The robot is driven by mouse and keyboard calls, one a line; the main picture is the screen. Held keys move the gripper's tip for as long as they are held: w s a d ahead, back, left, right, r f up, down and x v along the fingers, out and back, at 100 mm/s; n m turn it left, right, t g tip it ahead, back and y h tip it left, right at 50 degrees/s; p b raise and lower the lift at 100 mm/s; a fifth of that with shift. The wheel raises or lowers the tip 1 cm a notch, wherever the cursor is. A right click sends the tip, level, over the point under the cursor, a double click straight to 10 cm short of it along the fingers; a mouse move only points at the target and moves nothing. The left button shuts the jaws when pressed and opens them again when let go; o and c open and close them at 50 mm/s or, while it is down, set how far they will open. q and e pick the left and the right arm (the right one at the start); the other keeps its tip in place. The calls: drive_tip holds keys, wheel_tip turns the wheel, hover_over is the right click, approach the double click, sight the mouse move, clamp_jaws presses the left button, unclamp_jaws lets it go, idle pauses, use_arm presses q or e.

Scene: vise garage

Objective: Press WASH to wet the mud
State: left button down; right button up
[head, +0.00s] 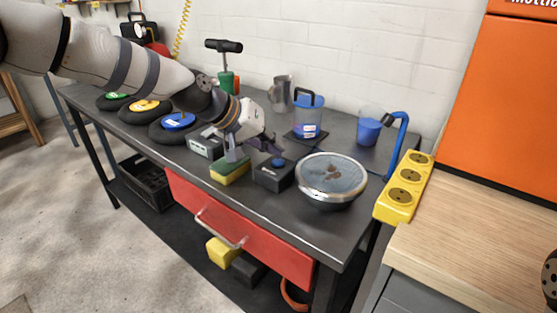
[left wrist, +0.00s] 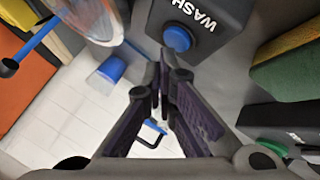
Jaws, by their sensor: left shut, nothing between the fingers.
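The black WASH box (head: 272,178) stands on the dark workbench, with a round blue button (head: 278,162) on top. In the left wrist view, the box (left wrist: 212,22) shows its white WASH lettering and the blue button (left wrist: 178,38). My left gripper (head: 277,148) is shut and empty, just above the button. In the left wrist view, its fingertips (left wrist: 166,66) are close to the button; I see no clear contact. A round metal-rimmed lens (head: 318,176) with brown mud patches (head: 333,172) lies right of the box.
A green-and-yellow sponge (head: 230,172) and a grey box (head: 205,143) stand left of the WASH box. A blue-lidded jug (head: 307,118) and a metal pitcher (head: 281,94) stand behind. A yellow socket strip (head: 404,187) is at the bench's right end.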

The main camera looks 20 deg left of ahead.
sight(275, 160)
idle(0.6)
use_arm(q)
drive_tip(key=shift+f, duration=0.45)
drive_tip(key=shift+r, duration=0.5)
use_arm(e)
drive_tip(key=shift+w+r, duration=0.25)
use_arm(q)
wheel_tip(275, 160, up, 6)
drive_tip(key=shift+f+p, duration=0.1)
drive_tip(key=shift+p, duration=1)
use_arm(e)
drive_tip(key=shift+w+r+t, duration=0.6)
drive_tip(key=shift+w+r, duration=0.5)
